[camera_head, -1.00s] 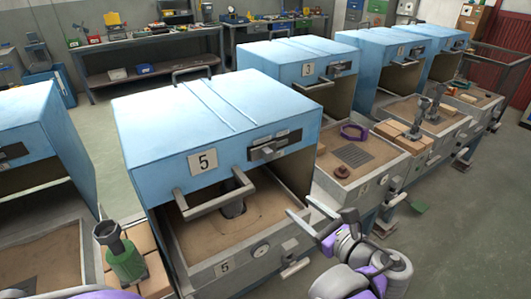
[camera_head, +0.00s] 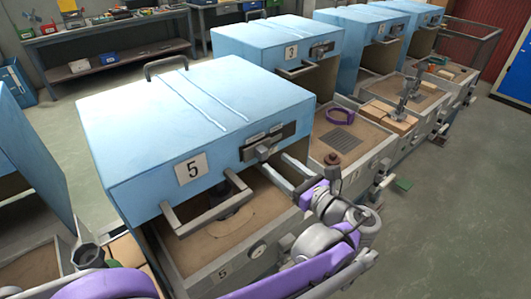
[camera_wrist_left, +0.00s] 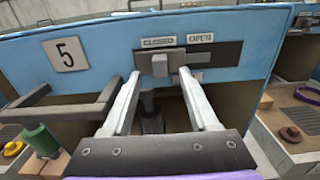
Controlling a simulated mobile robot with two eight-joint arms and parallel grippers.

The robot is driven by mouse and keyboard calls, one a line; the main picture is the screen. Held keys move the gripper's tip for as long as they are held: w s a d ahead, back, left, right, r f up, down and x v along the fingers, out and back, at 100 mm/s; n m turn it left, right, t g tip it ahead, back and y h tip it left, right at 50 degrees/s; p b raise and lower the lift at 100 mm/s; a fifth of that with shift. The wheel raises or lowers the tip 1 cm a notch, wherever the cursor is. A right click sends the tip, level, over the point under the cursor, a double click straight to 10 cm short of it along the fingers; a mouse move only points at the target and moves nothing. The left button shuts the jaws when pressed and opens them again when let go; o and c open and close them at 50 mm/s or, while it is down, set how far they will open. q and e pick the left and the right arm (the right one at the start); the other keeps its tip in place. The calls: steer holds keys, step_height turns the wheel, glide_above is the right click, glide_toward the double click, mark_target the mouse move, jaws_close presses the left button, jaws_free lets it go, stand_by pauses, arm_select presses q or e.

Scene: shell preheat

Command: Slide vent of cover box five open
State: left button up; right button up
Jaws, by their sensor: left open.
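Cover box five is the large blue cover (camera_head: 200,110) with a "5" plate, nearest in the head view. Its vent is a dark plate (camera_head: 283,140) with a grey slide knob (camera_head: 263,152) on the front face. In the left wrist view the knob (camera_wrist_left: 160,65) sits under the "CLOSED" label (camera_wrist_left: 158,42), left of the "OPEN" label (camera_wrist_left: 200,38). My left gripper (camera_head: 280,165) is open and empty, close to the front of the vent. In the wrist view its fingertips (camera_wrist_left: 160,72) appear on either side of the knob; contact cannot be told. My right gripper is not in view.
A grey handle bar (camera_head: 205,208) juts from the cover's front, left of my gripper. A sand tray (camera_head: 190,255) lies below. A green funnel-topped object (camera_wrist_left: 40,140) stands on blocks at the left. More blue covers (camera_head: 275,42) stand behind to the right.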

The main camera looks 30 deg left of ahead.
mark_target(265, 154)
arm_select(q)
steer(key=x, duration=0.5)
steer(key=shift+w+a, duration=0.15)
steer(key=shift+a, duration=0.25)
jaws_close()
stand_by(1.0)
